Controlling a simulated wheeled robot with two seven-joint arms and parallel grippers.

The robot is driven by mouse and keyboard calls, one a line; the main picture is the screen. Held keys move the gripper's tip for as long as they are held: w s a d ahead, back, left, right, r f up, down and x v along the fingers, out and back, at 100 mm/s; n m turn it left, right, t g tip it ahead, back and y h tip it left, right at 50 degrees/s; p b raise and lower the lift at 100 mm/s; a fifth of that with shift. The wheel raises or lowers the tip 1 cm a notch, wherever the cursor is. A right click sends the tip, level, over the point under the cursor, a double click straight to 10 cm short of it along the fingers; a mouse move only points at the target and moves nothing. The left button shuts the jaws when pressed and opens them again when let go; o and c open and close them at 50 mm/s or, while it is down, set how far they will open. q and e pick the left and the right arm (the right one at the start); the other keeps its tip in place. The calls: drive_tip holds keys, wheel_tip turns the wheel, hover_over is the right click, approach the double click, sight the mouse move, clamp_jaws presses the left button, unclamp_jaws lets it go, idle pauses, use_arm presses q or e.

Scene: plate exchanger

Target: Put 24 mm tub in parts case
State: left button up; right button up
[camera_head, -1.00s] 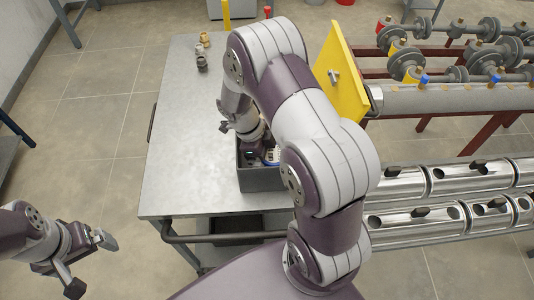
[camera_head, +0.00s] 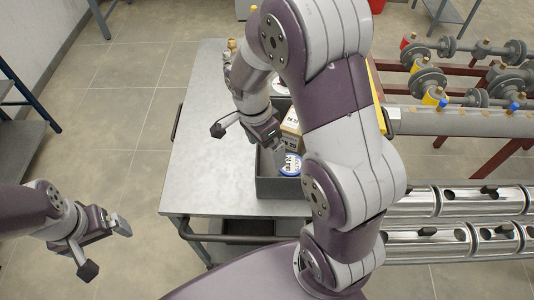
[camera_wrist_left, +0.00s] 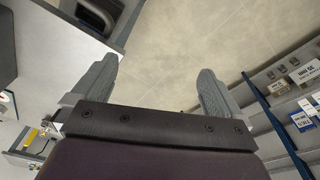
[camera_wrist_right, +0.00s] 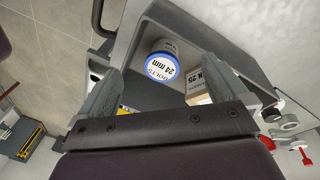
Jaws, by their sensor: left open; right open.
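The 24 mm tub (camera_head: 290,165), white with a blue rim and marked "BOLTS 24 mm", is inside the dark grey parts case (camera_head: 283,187) on the table. In the right wrist view the tub (camera_wrist_right: 162,68) is near one case wall, lid facing the camera. My right gripper (camera_head: 279,152) is over the case, open; in its wrist view (camera_wrist_right: 165,88) the fingers stand apart with the tub beyond them, and nothing is held. My left gripper (camera_head: 120,226) is open and empty over the floor, left of the table; both spread fingers show in its wrist view (camera_wrist_left: 158,85).
A brown labelled box (camera_head: 291,128) is also in the case. The metal table (camera_head: 200,150) is clear left of the case. Brass fittings (camera_head: 231,46) stand at its far end. Pipework with valves (camera_head: 465,118) is on the right, and my right arm hides part of the table.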

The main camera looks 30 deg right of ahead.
drive_tip(key=s+a+r+n+t, duration=0.1)
drive_tip(key=s+n, duration=0.2)
drive_tip(key=n, duration=0.5)
drive_tip(key=s+a+r+n+t+y, duration=0.1)
drive_tip(key=s+a+n, duration=0.1)
drive_tip(key=n, duration=0.6)
drive_tip(key=shift+s+r+t, duration=0.3)
drive_tip(key=shift+s+t, duration=0.1)
drive_tip(key=shift+s, duration=0.2)
